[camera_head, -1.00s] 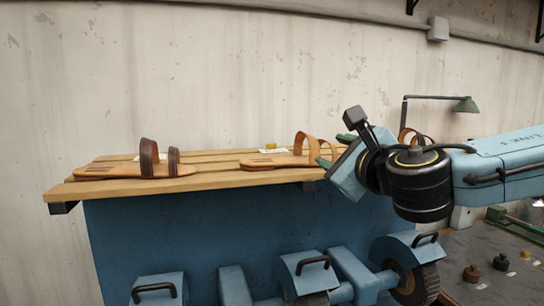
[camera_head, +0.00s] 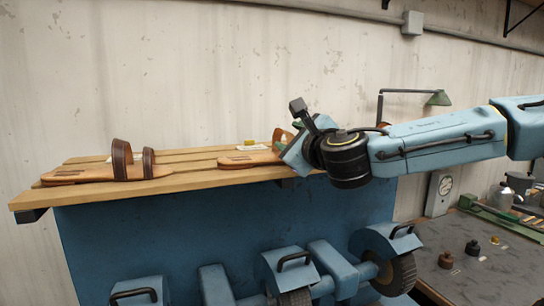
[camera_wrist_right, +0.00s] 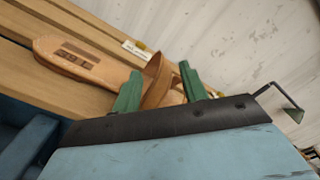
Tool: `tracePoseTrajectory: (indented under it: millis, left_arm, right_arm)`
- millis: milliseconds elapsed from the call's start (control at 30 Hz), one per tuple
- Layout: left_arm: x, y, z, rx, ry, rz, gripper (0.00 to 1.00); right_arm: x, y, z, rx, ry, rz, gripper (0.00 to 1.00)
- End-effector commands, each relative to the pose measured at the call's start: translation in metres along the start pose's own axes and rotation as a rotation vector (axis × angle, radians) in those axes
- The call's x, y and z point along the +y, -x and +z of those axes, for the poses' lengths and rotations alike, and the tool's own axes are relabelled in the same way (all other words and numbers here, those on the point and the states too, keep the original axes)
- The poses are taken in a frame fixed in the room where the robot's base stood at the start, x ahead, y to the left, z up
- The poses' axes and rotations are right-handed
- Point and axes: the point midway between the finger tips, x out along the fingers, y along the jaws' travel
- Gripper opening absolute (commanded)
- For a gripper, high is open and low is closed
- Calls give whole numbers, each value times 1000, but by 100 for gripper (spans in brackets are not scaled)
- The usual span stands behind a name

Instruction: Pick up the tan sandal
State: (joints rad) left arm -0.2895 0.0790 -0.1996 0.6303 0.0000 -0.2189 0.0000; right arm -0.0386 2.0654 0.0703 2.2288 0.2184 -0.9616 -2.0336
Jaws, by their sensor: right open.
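The tan sandal (camera_head: 248,159) lies on the slatted wooden shelf, its toe strap partly hidden behind my right gripper. In the right wrist view the sandal (camera_wrist_right: 85,62) points its flat, stamped end to the upper left. My right gripper (camera_head: 289,140) is at the strap end of this sandal. In the right wrist view its green fingers (camera_wrist_right: 160,88) are apart, with the tan strap showing between them. Whether a finger touches the strap I cannot tell. My left gripper is out of view.
A sandal with dark brown straps (camera_head: 122,160) lies farther left on the wooden shelf (camera_head: 190,181). A small white label and a yellow piece (camera_head: 249,143) lie behind the tan sandal. A green lamp (camera_head: 438,98) and a workbench (camera_head: 450,280) are at the right.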

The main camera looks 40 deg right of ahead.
Motion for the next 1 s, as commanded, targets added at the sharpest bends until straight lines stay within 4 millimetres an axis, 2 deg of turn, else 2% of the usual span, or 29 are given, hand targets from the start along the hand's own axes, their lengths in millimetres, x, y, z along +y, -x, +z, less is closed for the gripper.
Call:
tracePoseTrajectory:
  millis: [500,867,1000]
  left_arm:
    - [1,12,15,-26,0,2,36]
    - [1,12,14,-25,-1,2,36]
    - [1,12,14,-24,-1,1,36]
  right_arm:
    - [-1,-47,3,2,1,1,43]
    - [-1,-51,3,0,-1,0,43]
    - [-1,-51,3,0,0,0,25]
